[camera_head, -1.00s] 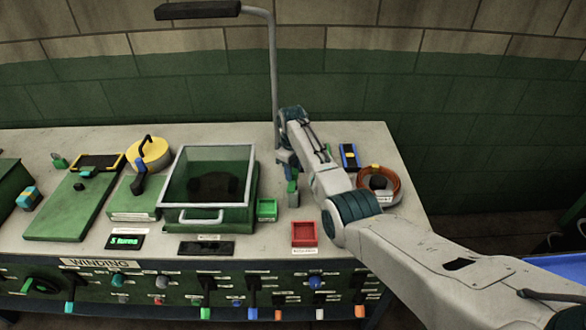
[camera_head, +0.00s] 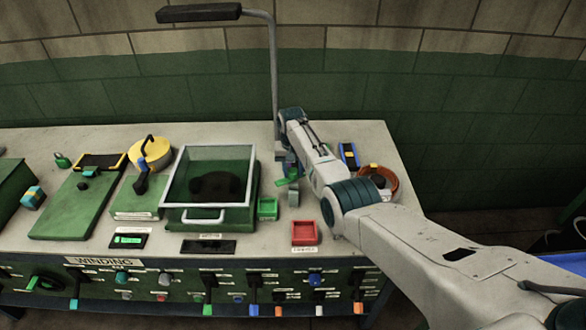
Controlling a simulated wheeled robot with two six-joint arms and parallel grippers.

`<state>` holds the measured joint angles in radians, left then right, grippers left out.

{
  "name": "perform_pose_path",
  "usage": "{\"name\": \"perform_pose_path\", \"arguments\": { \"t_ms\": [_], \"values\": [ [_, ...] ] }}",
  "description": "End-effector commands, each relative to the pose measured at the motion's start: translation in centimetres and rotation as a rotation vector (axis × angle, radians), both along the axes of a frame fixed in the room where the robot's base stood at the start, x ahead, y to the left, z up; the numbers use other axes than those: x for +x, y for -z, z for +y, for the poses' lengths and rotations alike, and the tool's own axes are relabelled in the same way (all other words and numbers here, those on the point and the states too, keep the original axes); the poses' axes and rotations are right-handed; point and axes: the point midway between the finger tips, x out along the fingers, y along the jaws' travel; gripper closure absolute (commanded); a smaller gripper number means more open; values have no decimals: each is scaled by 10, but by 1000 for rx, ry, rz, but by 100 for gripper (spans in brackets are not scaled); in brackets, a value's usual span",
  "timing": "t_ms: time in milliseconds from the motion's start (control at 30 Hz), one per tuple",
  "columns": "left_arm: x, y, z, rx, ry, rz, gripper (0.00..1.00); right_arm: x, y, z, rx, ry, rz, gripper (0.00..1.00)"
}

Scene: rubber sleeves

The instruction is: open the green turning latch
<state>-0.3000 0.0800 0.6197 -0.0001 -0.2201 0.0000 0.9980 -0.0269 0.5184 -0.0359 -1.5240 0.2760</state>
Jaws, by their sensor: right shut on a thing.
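The green turning latch (camera_head: 284,181) is beside the lamp post, right of the glass-lidded box. Its green handle sticks out to the left, nearly level, above a small grey block (camera_head: 293,196). My right gripper (camera_head: 291,172) points down at the latch and is shut on its green handle. The fingers and part of the handle are partly hidden by each other and by my wrist. My left gripper is not in view.
The glass-lidded box (camera_head: 208,213) stands to the left, with a green tray (camera_head: 267,209) next to it. A red tray (camera_head: 305,233) lies in front. A blue and yellow item (camera_head: 349,155) and a copper coil (camera_head: 390,182) are right of my arm.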

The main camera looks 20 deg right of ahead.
Motion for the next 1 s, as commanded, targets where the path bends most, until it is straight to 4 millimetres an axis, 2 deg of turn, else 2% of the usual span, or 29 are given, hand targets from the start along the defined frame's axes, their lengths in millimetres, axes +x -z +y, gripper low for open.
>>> {"name": "perform_pose_path", "arguments": {
  "t_ms": [500, 1000],
  "values": [
    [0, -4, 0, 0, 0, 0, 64, 3, -4, -1, -1, 401, -8, 89],
    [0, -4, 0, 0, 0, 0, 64, 3, -4, -2, 0, 517, -10, 89]
  ]
}}
